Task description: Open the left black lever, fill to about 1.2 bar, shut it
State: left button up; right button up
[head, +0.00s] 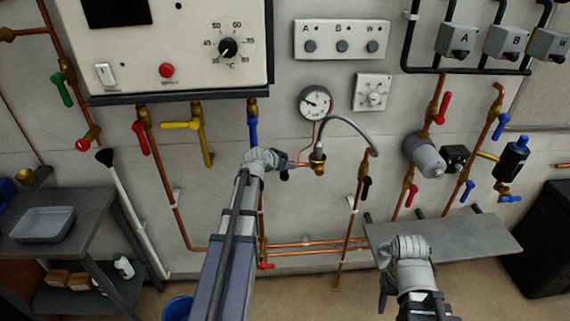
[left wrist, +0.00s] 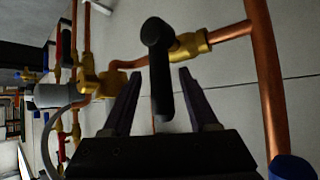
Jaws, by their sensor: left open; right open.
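The left black lever (left wrist: 158,42) stands on a brass valve on a copper pipe in the left wrist view. My left gripper (left wrist: 160,76) is open, with a finger on either side of the lever and no clear contact. In the head view my left wrist hides most of that gripper; a dark bit of the lever (head: 284,175) shows beside it. The round pressure gauge (head: 315,103) is above right; its needle is too small to read. A braided hose (head: 350,128) arches to the right black lever (head: 366,186). My right gripper (head: 386,286) is open and apart from these.
A boiler (head: 180,50) with blue, yellow and red levers beneath is at upper left. A grey shelf (head: 470,238) lies near my right gripper. Copper pipes and other valves crowd the wall at right. A cart with a tray (head: 42,224) stands at left.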

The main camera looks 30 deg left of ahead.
pick_arm(q)
jog(key=p+v, duration=0.4)
jog(key=v, duration=0.4)
jog(key=shift+p, duration=0.35)
jog(key=shift+w+f, duration=0.1)
